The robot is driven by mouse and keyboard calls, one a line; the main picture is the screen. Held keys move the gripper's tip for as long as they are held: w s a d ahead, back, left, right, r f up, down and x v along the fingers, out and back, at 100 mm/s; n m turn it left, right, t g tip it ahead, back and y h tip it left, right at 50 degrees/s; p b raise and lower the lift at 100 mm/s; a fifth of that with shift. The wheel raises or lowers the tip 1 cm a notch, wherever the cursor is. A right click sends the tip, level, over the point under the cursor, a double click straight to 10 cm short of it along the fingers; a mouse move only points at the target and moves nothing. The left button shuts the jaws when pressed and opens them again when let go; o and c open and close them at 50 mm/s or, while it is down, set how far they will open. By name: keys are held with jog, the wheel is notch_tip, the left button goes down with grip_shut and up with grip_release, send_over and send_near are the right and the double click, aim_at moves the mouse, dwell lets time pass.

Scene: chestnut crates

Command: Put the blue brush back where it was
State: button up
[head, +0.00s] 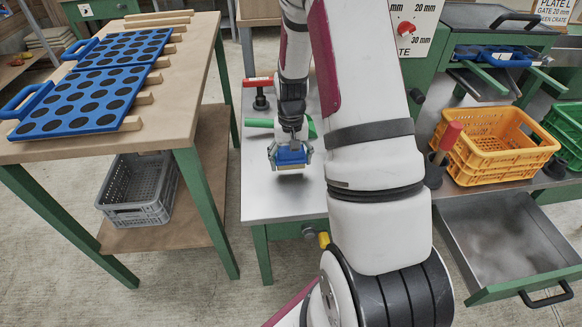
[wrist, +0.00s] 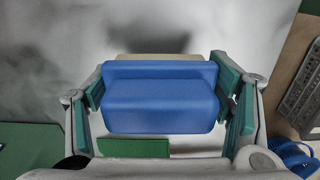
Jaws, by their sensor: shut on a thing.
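My gripper (head: 290,160) is shut on the blue brush (head: 290,156), with the fingers on its two ends. The brush's pale bristles show below the blue body in the head view. In the wrist view the blue brush (wrist: 160,105) lies level between the fingers (wrist: 165,110), with a strip of the bristles behind it. It is over the grey steel top (head: 262,200) of the middle bench, with a shadow near it. How far above the top it is, I cannot tell.
A green-handled tool (head: 259,123) lies just behind my gripper, and a red-handled one (head: 257,82) is further back. Left stands a table with blue perforated plates (head: 80,105). Right are a yellow crate (head: 490,170), a green crate (head: 570,125) and an open drawer (head: 515,295).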

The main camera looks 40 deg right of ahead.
aim_at(291, 167)
jog(key=shift+f+b, duration=0.35)
jog(key=shift+f, duration=0.95)
jog(key=shift+f, duration=0.15)
jog(key=o, duration=1.2)
